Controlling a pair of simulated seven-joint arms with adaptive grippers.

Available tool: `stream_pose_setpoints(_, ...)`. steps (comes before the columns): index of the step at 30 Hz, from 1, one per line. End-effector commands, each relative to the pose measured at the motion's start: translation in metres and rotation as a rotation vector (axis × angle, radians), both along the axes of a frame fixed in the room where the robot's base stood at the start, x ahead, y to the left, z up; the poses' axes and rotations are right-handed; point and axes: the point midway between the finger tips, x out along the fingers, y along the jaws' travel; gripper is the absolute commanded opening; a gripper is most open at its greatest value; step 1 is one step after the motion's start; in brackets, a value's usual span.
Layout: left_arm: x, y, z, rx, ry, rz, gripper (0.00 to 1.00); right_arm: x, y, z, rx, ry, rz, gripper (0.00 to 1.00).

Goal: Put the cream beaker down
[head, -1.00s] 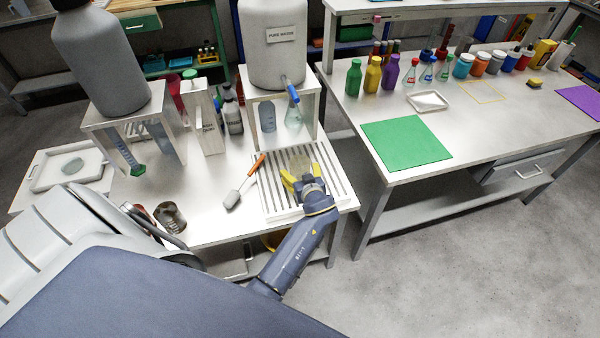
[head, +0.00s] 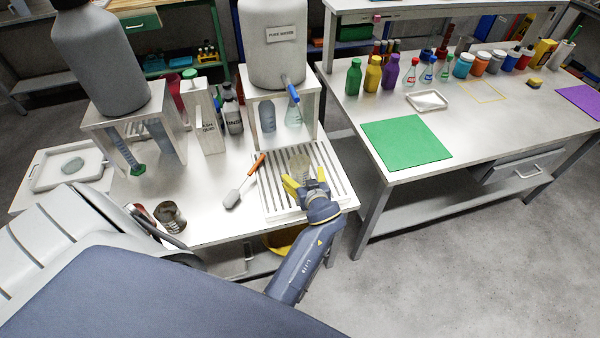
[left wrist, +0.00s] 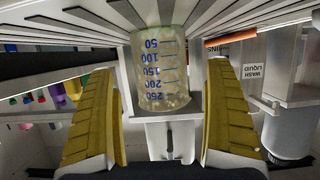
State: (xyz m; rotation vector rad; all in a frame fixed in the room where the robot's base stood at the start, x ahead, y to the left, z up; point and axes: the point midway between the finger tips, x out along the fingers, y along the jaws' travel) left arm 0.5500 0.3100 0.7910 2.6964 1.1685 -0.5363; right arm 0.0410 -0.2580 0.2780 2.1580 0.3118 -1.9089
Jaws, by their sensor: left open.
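The cream beaker (head: 300,162), a see-through pale glass with blue volume marks, stands on the white slatted rack (head: 340,190). In the left wrist view the beaker (left wrist: 160,72) is between and beyond the two yellow fingers, with its base end at the slats. My left gripper (head: 305,186) is open, on the near side of the beaker. Its fingertips (left wrist: 160,85) have clear gaps to the beaker on both sides. The gripper hides part of the beaker's near side in the head view. My right gripper is not in view.
A spatula with an orange handle (head: 244,182) lies left of the rack. The pure water tank (head: 273,45) stands on a shelf behind it, with glassware underneath. A brown glass vessel (head: 170,215) is at the front left. A second bench with a green mat (head: 406,143) is at right.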

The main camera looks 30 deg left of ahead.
Motion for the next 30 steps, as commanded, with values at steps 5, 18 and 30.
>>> stream_pose_setpoints(5, -0.003, 0.002, 0.0, -0.001, -0.004, -0.005, 0.86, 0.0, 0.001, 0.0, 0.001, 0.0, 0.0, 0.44)
stream_pose_setpoints(18, -0.072, 0.042, 0.005, -0.017, -0.034, -0.317, 0.86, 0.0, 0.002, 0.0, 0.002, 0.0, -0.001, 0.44)
stream_pose_setpoints(30, -0.133, 0.028, 0.053, 0.032, -0.073, -0.734, 0.86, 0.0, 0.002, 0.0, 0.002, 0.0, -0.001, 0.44)
